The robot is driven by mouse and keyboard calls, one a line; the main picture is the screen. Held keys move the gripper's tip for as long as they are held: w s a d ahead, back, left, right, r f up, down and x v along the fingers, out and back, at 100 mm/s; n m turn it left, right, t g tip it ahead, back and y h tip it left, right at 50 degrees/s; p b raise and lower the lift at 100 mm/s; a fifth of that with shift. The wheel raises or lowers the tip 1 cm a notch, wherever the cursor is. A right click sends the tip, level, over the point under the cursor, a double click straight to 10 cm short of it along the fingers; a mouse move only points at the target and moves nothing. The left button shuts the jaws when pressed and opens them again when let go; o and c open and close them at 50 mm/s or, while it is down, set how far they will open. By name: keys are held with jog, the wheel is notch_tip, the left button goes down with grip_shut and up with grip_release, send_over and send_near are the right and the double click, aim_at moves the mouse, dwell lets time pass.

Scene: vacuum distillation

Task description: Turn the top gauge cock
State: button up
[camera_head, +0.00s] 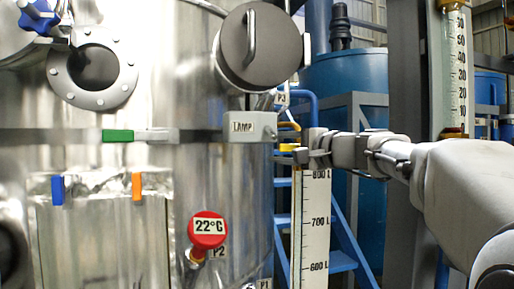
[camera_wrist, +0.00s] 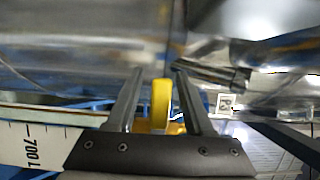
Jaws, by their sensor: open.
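The top gauge cock has a yellow handle (camera_head: 288,147) beside the tank wall, just above the white level scale (camera_head: 314,225). In the wrist view the yellow handle (camera_wrist: 160,103) stands upright between the two fingers, with a visible gap on each side. My gripper (camera_head: 303,154) reaches in from the right at the height of the cock, and its fingers partly hide the fitting. The gripper (camera_wrist: 158,72) is open and holds nothing. The contact between fingers and handle cannot be seen in the head view.
The steel tank (camera_head: 225,105) stands close to the left of my gripper. A grey box marked LAMP (camera_head: 250,127) and a round cover (camera_head: 262,45) jut out nearby. A red 22°C gauge (camera_head: 208,228) sits lower left. Blue stairs (camera_head: 346,235) stand behind.

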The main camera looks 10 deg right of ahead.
grip_shut()
dwell(1.4)
